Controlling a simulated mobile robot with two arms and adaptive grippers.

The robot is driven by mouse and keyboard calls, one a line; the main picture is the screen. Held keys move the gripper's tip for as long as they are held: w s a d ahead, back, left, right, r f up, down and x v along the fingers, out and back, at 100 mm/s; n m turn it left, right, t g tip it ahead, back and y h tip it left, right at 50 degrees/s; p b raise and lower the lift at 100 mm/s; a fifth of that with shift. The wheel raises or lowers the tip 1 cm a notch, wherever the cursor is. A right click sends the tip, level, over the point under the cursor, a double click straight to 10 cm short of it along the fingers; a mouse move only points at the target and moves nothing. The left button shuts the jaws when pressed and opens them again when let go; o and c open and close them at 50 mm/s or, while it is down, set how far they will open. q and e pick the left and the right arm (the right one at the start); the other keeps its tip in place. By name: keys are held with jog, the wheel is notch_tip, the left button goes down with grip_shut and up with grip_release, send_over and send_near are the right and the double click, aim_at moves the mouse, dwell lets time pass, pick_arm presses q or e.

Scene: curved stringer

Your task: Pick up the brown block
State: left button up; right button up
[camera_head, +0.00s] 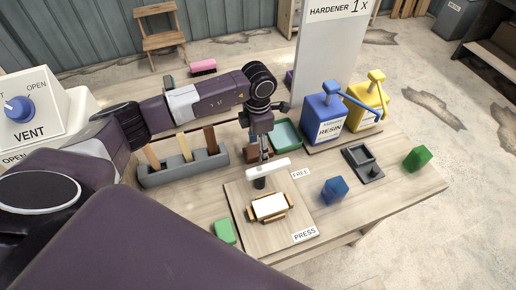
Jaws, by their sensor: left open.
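The brown block (251,154) stands on the table behind the white press bar, partly hidden by my left gripper. My left gripper (263,150) points down right at the block, with its jaws open. The dark, small fingers overlap the block in this view, so I cannot tell whether they are around it or only in front of it. My right gripper is not in view.
A white bar (268,168) on a black post stands close in front of the gripper, on a board with a framed white pad (269,206). A grey rack (183,171) holds wooden sticks at left. A teal tray (286,134), blue block (334,190) and RESIN bottle (323,116) are right.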

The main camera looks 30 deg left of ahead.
pick_arm(q)
jog(key=shift+f, duration=0.7)
jog(key=c, duration=1.3)
jog(key=shift+r, duration=0.15)
